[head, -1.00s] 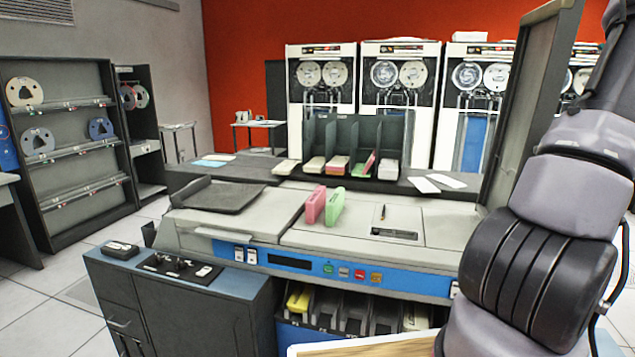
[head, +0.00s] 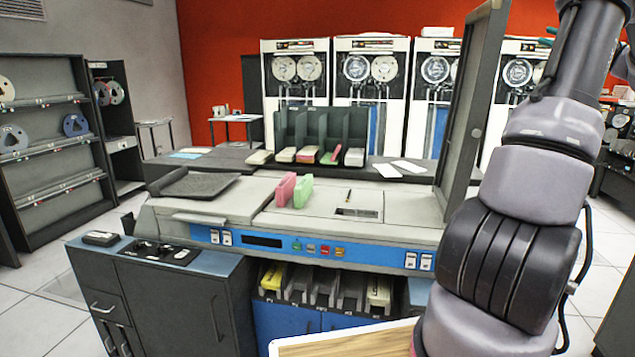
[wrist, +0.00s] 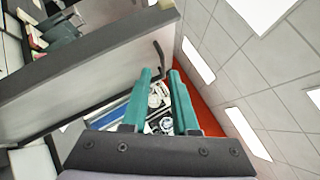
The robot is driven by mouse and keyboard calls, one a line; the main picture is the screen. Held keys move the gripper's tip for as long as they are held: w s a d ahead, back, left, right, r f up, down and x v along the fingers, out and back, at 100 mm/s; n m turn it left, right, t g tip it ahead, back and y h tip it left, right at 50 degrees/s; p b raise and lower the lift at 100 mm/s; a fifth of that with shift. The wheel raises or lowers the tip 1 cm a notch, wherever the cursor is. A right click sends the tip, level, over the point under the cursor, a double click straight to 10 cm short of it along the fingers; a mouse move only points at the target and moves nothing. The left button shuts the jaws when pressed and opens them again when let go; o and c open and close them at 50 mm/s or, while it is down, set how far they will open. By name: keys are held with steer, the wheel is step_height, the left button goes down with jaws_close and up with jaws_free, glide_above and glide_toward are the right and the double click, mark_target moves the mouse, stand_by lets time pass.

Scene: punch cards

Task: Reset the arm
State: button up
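My gripper (wrist: 161,74) shows in the wrist view with two teal fingers. A clear gap runs between them and nothing is held. It is in the air, pointing past a tall grey panel with a dark edge (wrist: 95,62), towards the red wall and white-and-black cabinets seen between and beyond the fingers. In the head view my arm rises along the right side; my gripper cannot be made out clearly there.
The card machine (head: 310,250) stands ahead, with a pink card block (head: 285,189) and a green one (head: 303,191) upright on top. An upright dark panel (head: 470,115) stands close left of my arm. A wooden-topped board (head: 345,342) is at the front. Tape cabinets (head: 370,90) line the back.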

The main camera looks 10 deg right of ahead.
steer(key=w+a+f+n+g+y, duration=0.1)
steer(key=w+a+n+g, duration=0.15)
steer(key=a, duration=0.65)
steer(key=w+a+n+g+y, duration=0.1)
steer(key=w+a+g, duration=0.2)
steer(key=a, duration=0.5)
steer(key=s+a+f+n+g, duration=0.1)
steer(key=s+a+f+g, duration=0.15)
steer(key=a, duration=0.65)
steer(key=s+a+f+n+g, duration=0.1)
steer(key=a+f+n+g, duration=0.15)
steer(key=a, duration=0.75)
steer(key=s+a+f+n+g+h, duration=0.1)
steer(key=s+a+f+n+h, duration=0.3)
steer(key=s+a, duration=0.3)
steer(key=s+a+f+n+g+h, duration=0.1)
steer(key=s+a+f+n+h, duration=0.2)
steer(key=s+a+f, duration=0.4)
steer(key=s+n, duration=0.1)
steer(key=s, duration=0.3)
steer(key=shift+a+n+g+h, duration=0.15)
steer(key=shift+n+g+h, duration=0.15)
steer(key=shift+g+h, duration=0.1)
steer(key=shift+f, duration=0.1)
